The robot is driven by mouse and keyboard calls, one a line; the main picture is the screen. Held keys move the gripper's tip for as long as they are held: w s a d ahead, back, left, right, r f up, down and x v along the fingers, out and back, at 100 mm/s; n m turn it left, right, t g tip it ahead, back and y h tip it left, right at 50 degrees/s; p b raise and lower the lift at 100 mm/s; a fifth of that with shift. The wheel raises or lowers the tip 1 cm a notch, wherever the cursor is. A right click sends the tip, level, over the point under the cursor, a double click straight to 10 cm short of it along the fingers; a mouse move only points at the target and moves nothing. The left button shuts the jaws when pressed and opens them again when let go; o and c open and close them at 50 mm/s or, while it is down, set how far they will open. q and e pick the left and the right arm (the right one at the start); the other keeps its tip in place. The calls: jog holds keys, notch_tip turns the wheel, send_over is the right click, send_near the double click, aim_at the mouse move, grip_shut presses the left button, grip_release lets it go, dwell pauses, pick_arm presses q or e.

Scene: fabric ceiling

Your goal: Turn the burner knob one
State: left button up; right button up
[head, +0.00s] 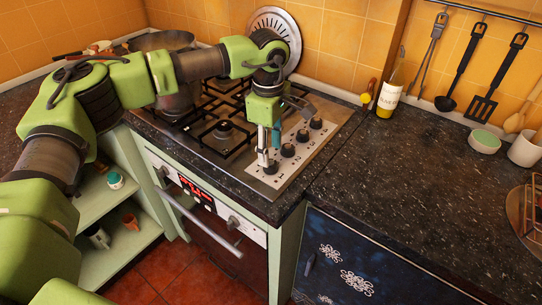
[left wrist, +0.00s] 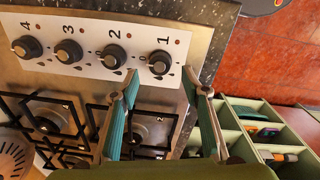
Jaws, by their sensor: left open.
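Burner knob one (left wrist: 160,62) is a round black knob beside the printed "1" on the white control strip (left wrist: 90,62) of the stove. In the head view, knob one (head: 270,167) is at the strip's near end, partly behind my gripper. My left gripper (head: 268,153) points down over that end. In the left wrist view, its two fingers (left wrist: 160,84) are spread, with the tips at either side of knob one's lower edge. I cannot tell whether they touch it. Knobs two (left wrist: 114,56), three (left wrist: 69,51) and four (left wrist: 27,47) are in line beside it. My right gripper is not in view.
Burner grates (head: 222,133) lie left of the strip, with a pot (head: 176,100) near the back. A dark speckled counter (head: 420,165) extends right, with a bottle (head: 388,98) and a small bowl (head: 484,141). Open shelves (head: 110,200) are at the left front.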

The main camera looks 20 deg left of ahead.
aim_at(271, 162)
pick_arm(q)
jog(key=shift+w+f+p, duration=0.1)
jog(key=shift+f+p, duration=0.2)
jog(key=shift+f, duration=1.95)
jog(key=shift+c, duration=0.4)
jog(key=c, duration=1)
jog(key=shift+d, duration=0.1)
